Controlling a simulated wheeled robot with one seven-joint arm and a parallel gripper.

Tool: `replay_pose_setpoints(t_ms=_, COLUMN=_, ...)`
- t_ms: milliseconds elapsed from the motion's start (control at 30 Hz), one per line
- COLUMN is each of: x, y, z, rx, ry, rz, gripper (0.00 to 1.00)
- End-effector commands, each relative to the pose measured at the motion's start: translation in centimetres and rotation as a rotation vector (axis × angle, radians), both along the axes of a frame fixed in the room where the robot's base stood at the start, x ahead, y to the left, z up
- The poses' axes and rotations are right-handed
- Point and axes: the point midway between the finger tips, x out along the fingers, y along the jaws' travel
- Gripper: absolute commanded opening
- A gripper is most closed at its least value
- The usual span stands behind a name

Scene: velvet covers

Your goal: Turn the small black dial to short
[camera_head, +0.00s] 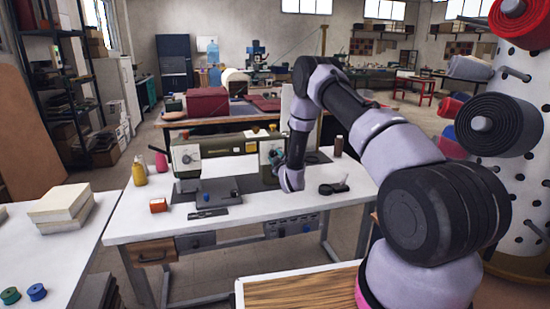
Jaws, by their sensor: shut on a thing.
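A green sewing machine (216,148) stands on the white worktable (140,215). My arm reaches from the right, bends down and ends at the machine's right-hand column (265,147). My gripper (275,159) is there, small and dark against the column's face, shut on a small dark part that appears to be the small black dial. The fingertips, the dial's marks and its pointing direction are too small or hidden to tell.
Under the tabletop hang panels with dark knobs (195,241). A black round item (326,190) lies right of my wrist.

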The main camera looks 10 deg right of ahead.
Motion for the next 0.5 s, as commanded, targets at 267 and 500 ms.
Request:
replay_pose_setpoints(t_ms=267, x=-0.04, y=0.10, z=-0.04, rx=-0.213, ry=-0.021, rz=0.002, gripper=0.00)
replay_pose_setpoints(t_ms=500, x=-0.04, y=0.09, z=-0.05, rx=-0.328, ry=-0.033, rz=0.002, gripper=0.00)
